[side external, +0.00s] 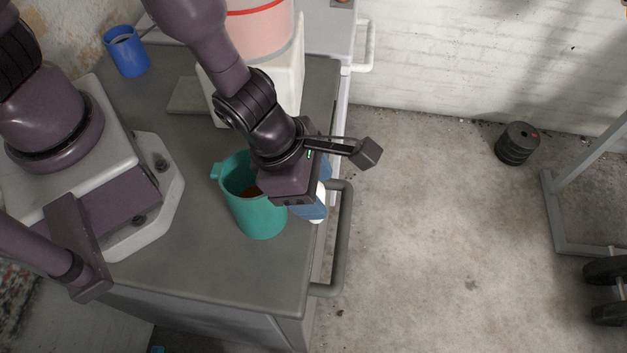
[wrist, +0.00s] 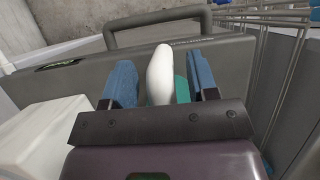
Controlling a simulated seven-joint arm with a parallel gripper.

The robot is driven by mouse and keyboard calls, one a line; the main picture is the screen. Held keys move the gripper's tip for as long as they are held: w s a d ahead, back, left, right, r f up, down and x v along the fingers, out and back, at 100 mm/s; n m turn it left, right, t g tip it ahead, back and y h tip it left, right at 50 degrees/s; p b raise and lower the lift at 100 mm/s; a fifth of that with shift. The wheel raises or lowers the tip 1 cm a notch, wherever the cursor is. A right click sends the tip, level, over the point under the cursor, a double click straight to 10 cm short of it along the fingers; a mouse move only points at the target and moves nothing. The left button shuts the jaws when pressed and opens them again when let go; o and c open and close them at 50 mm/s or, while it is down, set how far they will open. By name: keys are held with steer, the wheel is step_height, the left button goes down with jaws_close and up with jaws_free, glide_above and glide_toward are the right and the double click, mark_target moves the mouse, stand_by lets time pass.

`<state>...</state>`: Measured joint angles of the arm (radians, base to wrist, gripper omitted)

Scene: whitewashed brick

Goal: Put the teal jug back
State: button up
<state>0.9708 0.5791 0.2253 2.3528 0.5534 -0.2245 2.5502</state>
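The teal jug (side external: 258,215) stands upright on the grey worktop near its right edge, with its lip to the left and something brown inside. My gripper (side external: 318,192) is low at the jug's right side and hides part of it. Its two blue fingers stand apart in the wrist view (wrist: 158,62). A white rounded piece (wrist: 160,78) lies between them, with a gap at the left finger; it looks like the jug's handle, but the join is hidden. A sliver of teal (wrist: 181,90) shows beside it, near the right finger.
A blue cup (side external: 127,55) stands at the back left. A white container with a pinkish top (side external: 268,35) stands behind my arm. A grey rail (side external: 342,240) runs along the worktop's right edge. The worktop in front of the jug (side external: 215,270) is clear.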

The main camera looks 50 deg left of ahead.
steer(key=shift+v, duration=3.9)
steer(key=shift+w+a+r+n, duration=0.15)
steer(key=shift+w+r+n, duration=0.05)
steer(key=shift+r+n, duration=0.1)
steer(key=w+a+r+n+t+y, duration=0.35)
steer(key=a+r+n, duration=0.95)
steer(key=n, duration=1)
steer(key=s+a+r+n, duration=0.3)
steer(key=a+n, duration=0.1)
steer(key=n, duration=0.6)
steer(key=s+a+r+n+g, duration=0.1)
steer(key=s+a+r+n, duration=0.2)
steer(key=n, duration=0.8)
steer(key=shift+s+a, duration=0.5)
steer(key=shift+a, duration=0.2)
